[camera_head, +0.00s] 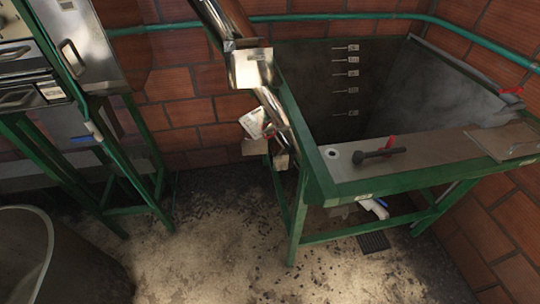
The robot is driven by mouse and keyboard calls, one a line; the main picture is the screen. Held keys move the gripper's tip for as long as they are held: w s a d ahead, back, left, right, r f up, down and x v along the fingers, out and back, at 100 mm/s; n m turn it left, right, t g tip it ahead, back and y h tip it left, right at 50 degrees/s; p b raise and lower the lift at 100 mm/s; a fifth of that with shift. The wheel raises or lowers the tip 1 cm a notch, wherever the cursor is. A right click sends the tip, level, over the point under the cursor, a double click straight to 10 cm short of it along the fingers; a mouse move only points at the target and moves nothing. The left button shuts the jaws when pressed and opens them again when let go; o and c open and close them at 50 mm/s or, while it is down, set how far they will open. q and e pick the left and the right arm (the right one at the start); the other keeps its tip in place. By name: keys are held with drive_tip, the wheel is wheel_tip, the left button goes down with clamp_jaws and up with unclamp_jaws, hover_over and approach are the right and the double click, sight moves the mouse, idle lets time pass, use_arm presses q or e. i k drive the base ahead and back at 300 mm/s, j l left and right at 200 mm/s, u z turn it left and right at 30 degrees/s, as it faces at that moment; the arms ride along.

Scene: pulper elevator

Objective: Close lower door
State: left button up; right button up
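A shiny steel elevator tube (225,22) slopes down from the top to the left side of the green-framed tank. A boxy metal section (250,68) sits partway along it. Below that, a small pale flap with red marks (257,123) sticks out at an angle to the left of the lower tube (272,112). It looks like the lower door standing open, but its hinge is too small to make out. Neither of my grippers is in view.
The tank's green frame (312,165) stands at right, with a dark T-shaped handle (380,153) on its ledge. A green stand with steel machinery (83,45) is at left. A grey round bin (25,255) is lower left. Floor between them (215,250) is clear apart from scattered dark bits.

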sight(249, 146)
drive_tip(key=i+j+u, duration=0.45)
drive_tip(key=i+j, duration=0.2)
drive_tip(key=j, duration=0.25)
drive_tip(key=i+j+u, duration=0.4)
drive_tip(key=i+j, duration=0.35)
